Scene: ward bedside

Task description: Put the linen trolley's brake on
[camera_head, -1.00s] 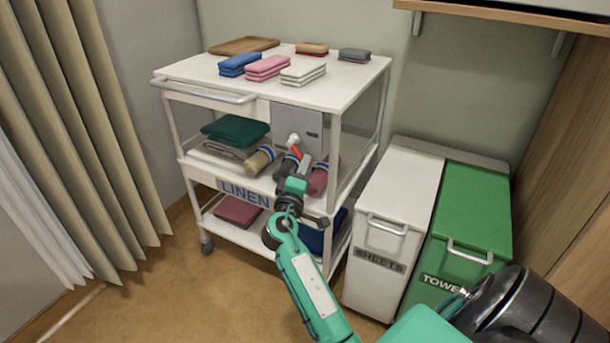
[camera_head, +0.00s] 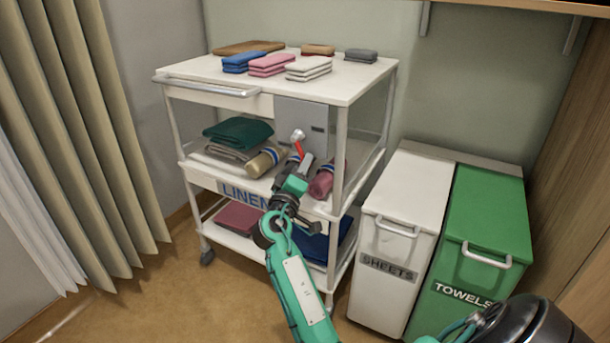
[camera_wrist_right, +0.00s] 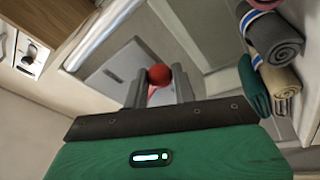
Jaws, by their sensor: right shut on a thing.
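The linen trolley (camera_head: 250,90) is a white three-level cart with a LINEN label on its middle shelf. A grey panel (camera_head: 318,117) at its upper right carries the brake lever, a white hub with a red handle (camera_head: 300,149) that points down, tilted slightly right. My right gripper (camera_head: 305,166) is in front of the middle shelf, shut on the lower end of the red handle. In the right wrist view the red round handle end (camera_wrist_right: 159,75) sits between its two fingers. The fingers partly hide the handle. My left gripper is not in view.
Rolled towels (camera_head: 322,182) lie on the middle shelf close around my right gripper. Folded linen (camera_head: 268,66) lies on the trolley top. A white SHEETS bin (camera_head: 400,200) and a green TOWELS bin (camera_head: 485,215) stand to the right. A curtain (camera_head: 90,130) hangs at left; floor is free before it.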

